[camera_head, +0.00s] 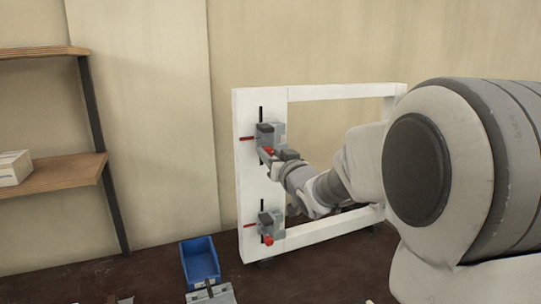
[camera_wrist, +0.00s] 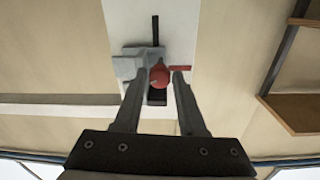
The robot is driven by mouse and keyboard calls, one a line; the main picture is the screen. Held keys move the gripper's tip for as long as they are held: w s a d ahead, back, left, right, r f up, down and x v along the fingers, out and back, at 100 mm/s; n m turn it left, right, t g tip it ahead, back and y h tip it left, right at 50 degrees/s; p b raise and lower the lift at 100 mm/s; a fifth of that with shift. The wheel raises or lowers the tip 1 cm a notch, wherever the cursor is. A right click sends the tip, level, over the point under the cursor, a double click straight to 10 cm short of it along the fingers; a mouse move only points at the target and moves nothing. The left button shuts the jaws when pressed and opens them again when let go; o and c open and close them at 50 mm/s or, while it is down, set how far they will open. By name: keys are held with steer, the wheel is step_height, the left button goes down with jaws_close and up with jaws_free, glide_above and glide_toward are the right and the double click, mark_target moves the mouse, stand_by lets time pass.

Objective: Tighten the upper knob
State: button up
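The upper clamp (camera_head: 265,132) is a grey block on the left post of a white frame (camera_head: 247,190). Its red knob (camera_wrist: 159,76) shows in the wrist view between the tips of my two fingers, with a gap on each side. In the head view the red knob (camera_head: 268,150) is partly covered by my gripper (camera_head: 272,158). My gripper, also in the wrist view (camera_wrist: 158,80), is open and points at the knob. A red bar (camera_wrist: 180,68) sticks out beside the knob. I cannot tell how tight the knob is.
A lower clamp (camera_head: 266,222) with a red knob sits on the same post. A blue bin (camera_head: 200,260) and a grey metal piece (camera_head: 212,294) lie on the dark bench. A wooden shelf (camera_head: 60,172) with a white box (camera_head: 14,167) stands at the left.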

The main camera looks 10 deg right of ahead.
jaws_close()
steer(key=shift+m, duration=0.3)
steer(key=m+p, duration=0.1)
steer(key=m, duration=0.2)
steer(key=shift+m, duration=0.3)
steer(key=shift+m+p, duration=0.95)
steer(key=shift+m, duration=1.35)
steer(key=shift+o, duration=2.3)
jaws_free()
